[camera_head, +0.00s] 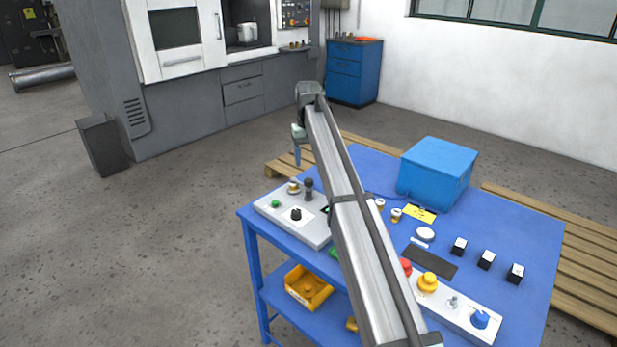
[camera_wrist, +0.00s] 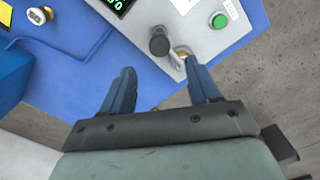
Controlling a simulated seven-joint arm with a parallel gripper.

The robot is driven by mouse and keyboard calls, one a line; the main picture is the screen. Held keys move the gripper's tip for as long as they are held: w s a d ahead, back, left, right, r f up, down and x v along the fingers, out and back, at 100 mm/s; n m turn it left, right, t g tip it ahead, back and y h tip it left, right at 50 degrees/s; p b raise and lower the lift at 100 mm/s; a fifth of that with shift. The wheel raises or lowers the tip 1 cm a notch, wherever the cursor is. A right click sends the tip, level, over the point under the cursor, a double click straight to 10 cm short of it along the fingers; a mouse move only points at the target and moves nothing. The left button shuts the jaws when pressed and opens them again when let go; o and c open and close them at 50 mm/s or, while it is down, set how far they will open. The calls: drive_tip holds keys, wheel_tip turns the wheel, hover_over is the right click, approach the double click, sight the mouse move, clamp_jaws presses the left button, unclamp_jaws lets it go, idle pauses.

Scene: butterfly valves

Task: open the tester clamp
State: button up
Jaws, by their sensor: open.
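The tester (camera_head: 318,235) is a light grey panel box on the left side of the blue table. A black upright handle (camera_head: 309,189), which looks like the tester clamp, stands at its back edge beside a brass-coloured part (camera_head: 294,187). In the wrist view the black handle (camera_wrist: 158,42) and the brass part (camera_wrist: 181,53) lie just beyond my fingertips. My gripper (camera_head: 297,162) is open and empty, above and behind the handle, with its blue fingers pointing down. In the wrist view my gripper (camera_wrist: 159,68) shows both fingers apart; the right fingertip overlaps the brass part. I cannot tell the clamp's state.
The tester has a green button (camera_head: 275,204) and a black dial (camera_head: 296,214). A blue box (camera_head: 436,172) stands at the back of the table. Small valves (camera_head: 396,214) and a control strip (camera_head: 455,303) lie right of my arm.

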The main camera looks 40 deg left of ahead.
sight(309, 180)
wheel_tip(309, 180, down, 7)
drive_tip(key=shift+f, duration=0.2)
idle(0.4)
clamp_jaws()
idle(0.3)
